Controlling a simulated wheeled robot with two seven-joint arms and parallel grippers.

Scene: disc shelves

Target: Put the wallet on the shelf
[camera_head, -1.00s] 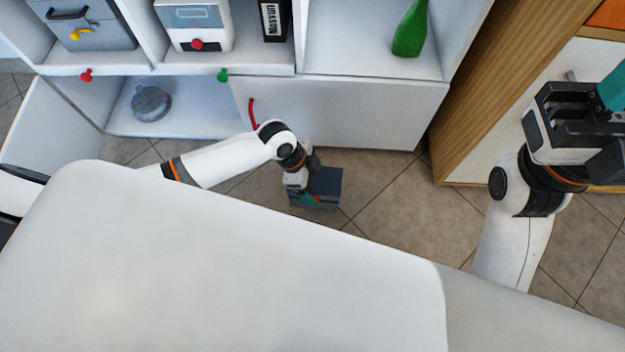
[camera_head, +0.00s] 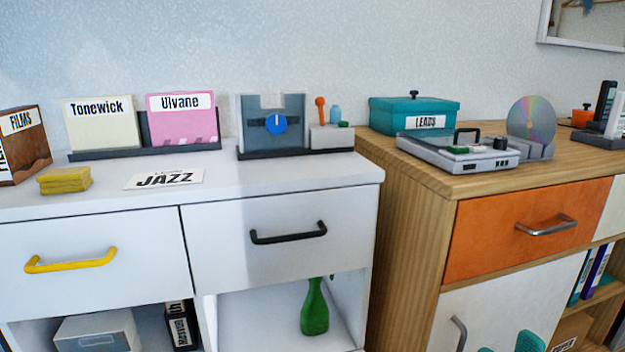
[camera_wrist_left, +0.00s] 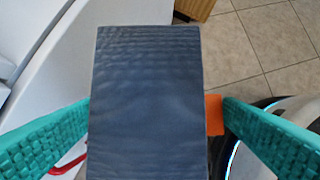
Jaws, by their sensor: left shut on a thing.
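The wallet (camera_wrist_left: 150,105) is a dark blue, ribbed slab that fills the middle of the left wrist view. My left gripper (camera_wrist_left: 156,108) is shut on it, with a teal finger at each side. Neither the wallet nor the left gripper shows in the head view. An open shelf compartment (camera_head: 255,318) of the white cabinet holds a green bottle (camera_head: 314,308); its lower part is cut off by the frame. Two teal fingertips of my right gripper (camera_head: 508,345) show apart at the bottom edge of the head view, with nothing visible between them.
The white cabinet top (camera_head: 300,175) carries card files, a yellow stack (camera_head: 65,180) and a JAZZ card (camera_head: 164,179). The wooden cabinet (camera_head: 410,230) beside it carries a teal box (camera_head: 413,113) and a disc player (camera_head: 458,152). Tiled floor (camera_wrist_left: 270,45) shows in the wrist view.

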